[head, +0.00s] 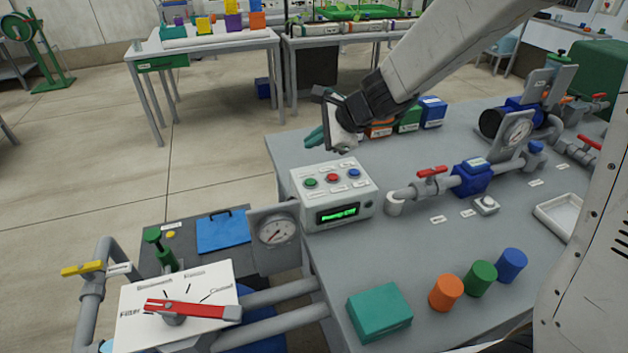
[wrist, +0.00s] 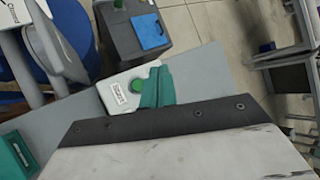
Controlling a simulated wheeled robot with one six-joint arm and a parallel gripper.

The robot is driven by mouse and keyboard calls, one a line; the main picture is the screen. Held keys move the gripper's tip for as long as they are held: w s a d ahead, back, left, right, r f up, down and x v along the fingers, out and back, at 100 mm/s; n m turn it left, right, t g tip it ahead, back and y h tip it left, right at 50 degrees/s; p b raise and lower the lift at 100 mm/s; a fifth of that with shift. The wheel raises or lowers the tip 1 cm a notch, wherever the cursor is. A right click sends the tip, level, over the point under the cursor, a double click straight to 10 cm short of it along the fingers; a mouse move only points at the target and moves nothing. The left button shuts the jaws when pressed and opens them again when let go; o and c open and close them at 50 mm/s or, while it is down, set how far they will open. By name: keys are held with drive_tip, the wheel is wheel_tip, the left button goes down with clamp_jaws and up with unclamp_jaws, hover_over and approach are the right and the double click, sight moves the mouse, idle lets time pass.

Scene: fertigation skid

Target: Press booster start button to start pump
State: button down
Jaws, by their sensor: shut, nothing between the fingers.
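A white control box (head: 345,212) stands at the near left part of the grey table. Its sloped top carries a green button (head: 310,183), a red button (head: 333,177) and a blue button (head: 354,173) with small labels. I cannot read which one is the booster start. Its front display (head: 339,213) is lit with green text, too small to read surely. My gripper (head: 315,138) is shut and empty, with teal fingertips above and behind the box. In the wrist view the fingertips (wrist: 158,87) appear beside the green button (wrist: 137,85) and hide the other buttons.
Grey pipes with a red-handled valve (head: 432,172) stand right of the box. A pressure gauge (head: 277,231) and a selector panel (head: 140,298) are at the left. A teal block (head: 379,313) and coloured cylinders (head: 480,278) stand in front. Coloured boxes (head: 408,118) stand behind.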

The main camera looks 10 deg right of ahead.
sight(315, 183)
drive_tip(key=shift+f, duration=4.15)
drive_tip(key=shift+f, duration=0.4)
drive_tip(key=shift+s+f, duration=0.1)
drive_tip(key=shift+f, duration=0.25)
drive_tip(key=shift+r, duration=0.8)
drive_tip(key=shift+r, duration=2.5)
